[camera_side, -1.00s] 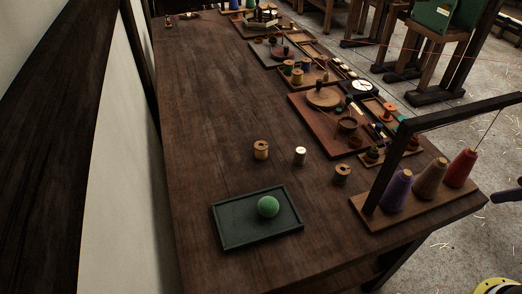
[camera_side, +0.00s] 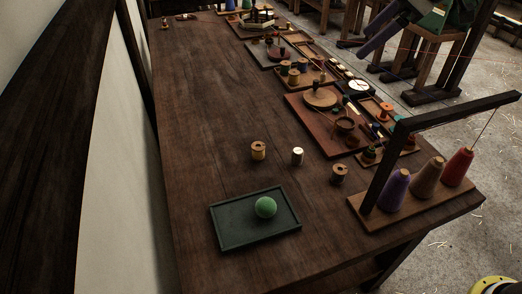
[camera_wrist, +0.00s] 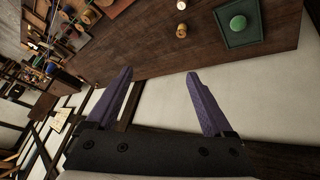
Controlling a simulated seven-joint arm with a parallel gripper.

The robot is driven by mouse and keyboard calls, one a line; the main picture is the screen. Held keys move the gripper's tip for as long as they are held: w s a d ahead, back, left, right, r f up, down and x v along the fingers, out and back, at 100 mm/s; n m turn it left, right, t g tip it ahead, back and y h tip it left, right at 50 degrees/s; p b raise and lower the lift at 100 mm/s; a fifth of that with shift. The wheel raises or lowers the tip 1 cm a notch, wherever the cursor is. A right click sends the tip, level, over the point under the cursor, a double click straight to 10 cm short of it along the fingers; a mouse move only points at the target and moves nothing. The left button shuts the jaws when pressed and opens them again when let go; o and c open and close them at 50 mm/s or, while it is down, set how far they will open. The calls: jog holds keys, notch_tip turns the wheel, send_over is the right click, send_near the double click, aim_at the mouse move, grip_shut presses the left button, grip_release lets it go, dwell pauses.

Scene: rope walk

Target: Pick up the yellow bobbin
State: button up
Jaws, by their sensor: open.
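The yellow bobbin (camera_side: 258,150) stands upright on the bare dark table in the side view, behind the green tray and nearest the wall side. In the wrist view I take the small yellowish bobbin (camera_wrist: 181,31) near the top middle to be it. My gripper (camera_wrist: 159,73) has its two purple fingers spread wide with nothing between them. It is well away from the bobbin, which appears beyond the fingertips. In the side view purple finger shapes show high at the upper right, far from the bobbin.
A white-topped bobbin (camera_side: 297,156) and a brown bobbin (camera_side: 339,174) stand close by. A wooden stand (camera_side: 364,217) carries purple, tan and red cones. Several trays crowd the right edge; the table's left half is clear.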

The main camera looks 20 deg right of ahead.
jog(key=w+a+f+n, duration=0.1)
jog(key=w+a+f, duration=0.3)
jog(key=w+f, duration=0.15)
jog(key=g+y, duration=0.1)
jog(key=g, duration=0.2)
send_over(263, 146)
jog(key=s+d, duration=0.1)
jog(key=d, duration=0.6)
notch_tip(263, 146, down, 13)
jog(key=shift+n+g, duration=0.4)
jog(key=shift+n, duration=0.1)
jog(key=x, duration=0.4)
jog(key=s+x, duration=0.1)
jog(key=x, duration=0.4)
jog(key=s+x, duration=0.1)
jog(key=x, duration=0.4)
jog(key=shift+d+f, duration=0.1)
jog(key=shift+f, duration=0.2)
jog(key=shift+s+x, duration=0.15)
jog(key=shift+x, duration=1.35)
jog(key=shift+s+x, duration=0.15)
jog(key=shift+x, duration=1.35)
grip_shut()
jog(key=shift+r, duration=0.1)
